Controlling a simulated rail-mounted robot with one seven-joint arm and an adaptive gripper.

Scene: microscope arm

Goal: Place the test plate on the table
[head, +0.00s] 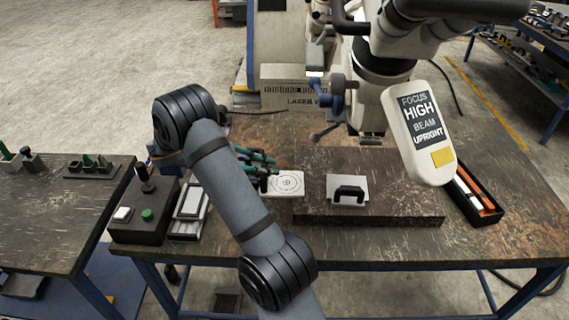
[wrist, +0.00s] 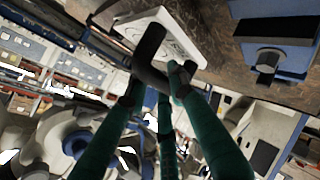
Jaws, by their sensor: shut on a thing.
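The test plate (head: 287,184) is a white square with printed rings and a black handle. In the head view it is just left of the dark raised block, its ringed face visible. My gripper (head: 262,166) has green fingers and is at the plate's upper left. In the wrist view the fingers (wrist: 160,85) are shut on the black handle (wrist: 149,48), with the white plate (wrist: 190,44) behind it. My arm hides part of the table to the left. I cannot tell whether the plate touches the table (head: 330,252).
A second plate with a black handle (head: 347,190) lies on the raised block (head: 400,208). The microscope (head: 383,75) and its hanging sign (head: 420,135) stand behind and right. A black control box (head: 145,212) and pale device (head: 190,208) are left. A dark tray (head: 478,196) is right.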

